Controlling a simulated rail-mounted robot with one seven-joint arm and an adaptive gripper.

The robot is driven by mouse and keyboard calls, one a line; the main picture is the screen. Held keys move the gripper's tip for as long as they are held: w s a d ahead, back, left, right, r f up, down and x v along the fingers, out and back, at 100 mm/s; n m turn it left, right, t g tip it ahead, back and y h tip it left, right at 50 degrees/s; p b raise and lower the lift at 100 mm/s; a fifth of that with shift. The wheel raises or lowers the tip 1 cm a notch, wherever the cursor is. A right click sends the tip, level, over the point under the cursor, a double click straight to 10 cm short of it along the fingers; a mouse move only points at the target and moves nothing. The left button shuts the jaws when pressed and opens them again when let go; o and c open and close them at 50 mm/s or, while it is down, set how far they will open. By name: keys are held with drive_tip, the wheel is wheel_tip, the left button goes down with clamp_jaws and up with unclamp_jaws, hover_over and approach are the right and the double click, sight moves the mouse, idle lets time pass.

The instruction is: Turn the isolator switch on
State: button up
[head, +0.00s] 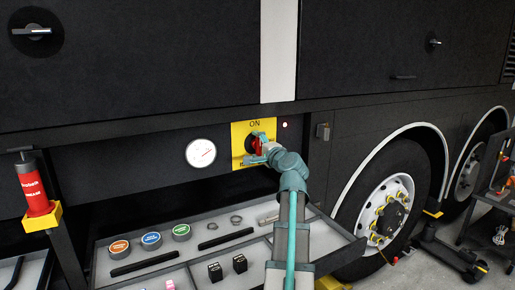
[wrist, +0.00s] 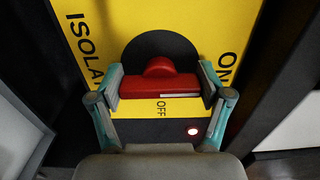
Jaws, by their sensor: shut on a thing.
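The isolator switch has a red handle (wrist: 160,86) on a black round base (wrist: 160,48), on a yellow plate (wrist: 90,25) lettered ISOLATOR, ON and OFF. In the wrist view the handle lies crosswise, along the line from ISOLATOR to ON. Its white mark is on the half nearer ON. OFF shows beside its lower edge. My gripper (wrist: 160,92) is shut on the handle, one finger at each end. In the head view my gripper (head: 262,153) reaches the yellow plate (head: 240,130) and partly hides the red handle (head: 256,143).
A small red lamp (head: 285,125) glows right of the plate. Below is a grey tray (head: 340,250) with coloured caps and small parts.

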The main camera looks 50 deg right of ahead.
drive_tip(key=o, duration=1.1)
drive_tip(key=shift+s, duration=0.1)
drive_tip(key=v, duration=1.2)
drive_tip(key=shift+a, duration=0.1)
